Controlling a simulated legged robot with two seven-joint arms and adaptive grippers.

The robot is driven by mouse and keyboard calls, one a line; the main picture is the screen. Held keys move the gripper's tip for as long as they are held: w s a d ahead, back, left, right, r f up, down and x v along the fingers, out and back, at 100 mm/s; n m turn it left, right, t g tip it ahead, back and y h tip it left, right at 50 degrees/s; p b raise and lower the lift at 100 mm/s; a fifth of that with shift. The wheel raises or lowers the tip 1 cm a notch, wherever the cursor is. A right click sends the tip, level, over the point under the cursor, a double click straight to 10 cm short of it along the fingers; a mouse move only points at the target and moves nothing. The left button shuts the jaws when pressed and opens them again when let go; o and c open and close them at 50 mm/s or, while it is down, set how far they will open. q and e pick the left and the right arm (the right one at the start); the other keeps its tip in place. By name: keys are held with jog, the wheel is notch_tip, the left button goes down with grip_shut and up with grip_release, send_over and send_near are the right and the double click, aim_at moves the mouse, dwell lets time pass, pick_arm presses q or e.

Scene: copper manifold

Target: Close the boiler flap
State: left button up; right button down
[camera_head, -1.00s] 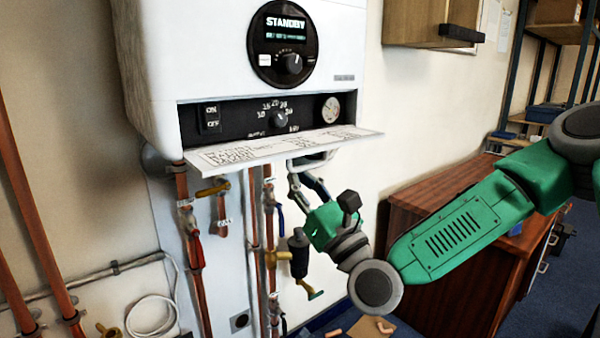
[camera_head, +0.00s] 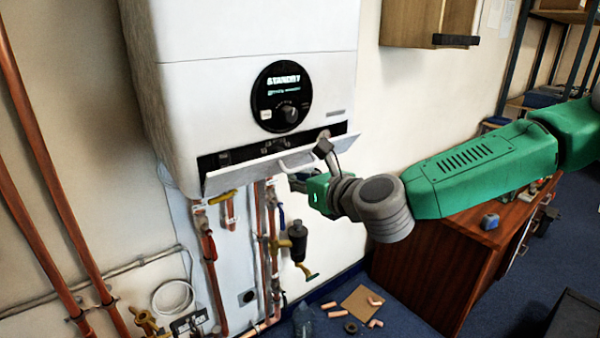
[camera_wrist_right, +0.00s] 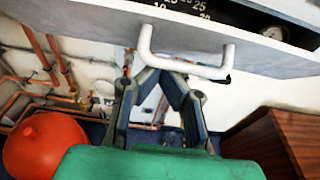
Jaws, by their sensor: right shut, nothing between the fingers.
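The white boiler (camera_head: 210,100) hangs on the wall. Its white flap (camera_head: 240,174) is tilted upward, partly covering the dark control panel (camera_head: 232,156); a strip of panel shows above it. The flap's white handle also shows in the right wrist view (camera_wrist_right: 185,67). My right gripper (camera_head: 292,178) is at the outer face of the flap, by the handle. In the right wrist view its fingers (camera_wrist_right: 158,70) come together at the handle, shut with nothing held. Whether they touch the flap is hard to tell. My left gripper is not in view.
Copper pipes and valves (camera_head: 297,240) run below the boiler. A wooden cabinet (camera_head: 420,260) stands at the right. A wall cupboard (camera_head: 410,22) is at the upper right. Pipe pieces and a board (camera_head: 362,300) lie on the blue floor.

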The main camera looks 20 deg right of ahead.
aim_at(292, 154)
jog(key=shift+w+r+g+p, duration=0.2)
jog(key=shift+r+p, duration=0.05)
jog(key=shift+r, duration=0.3)
jog(key=shift+w+r+g+p, duration=0.15)
jog(key=shift+r+g+p, duration=0.1)
jog(key=shift+r, duration=0.25)
jog(key=shift+w+r+g+h, duration=0.1)
jog(key=shift+r+g+h, duration=0.05)
jog(key=shift+g+h, duration=0.15)
jog(key=shift+w+r+p, duration=0.1)
jog(key=shift+r+p, duration=0.05)
jog(key=shift+p, duration=0.2)
jog(key=shift+w+r, duration=0.25)
jog(key=shift+r, duration=0.05)
jog(key=shift+w+a+r, duration=0.2)
jog(key=shift+w+r, duration=0.1)
jog(key=shift+w, duration=0.05)
jog(key=shift+w+r, duration=0.1)
jog(key=shift+r, duration=0.15)
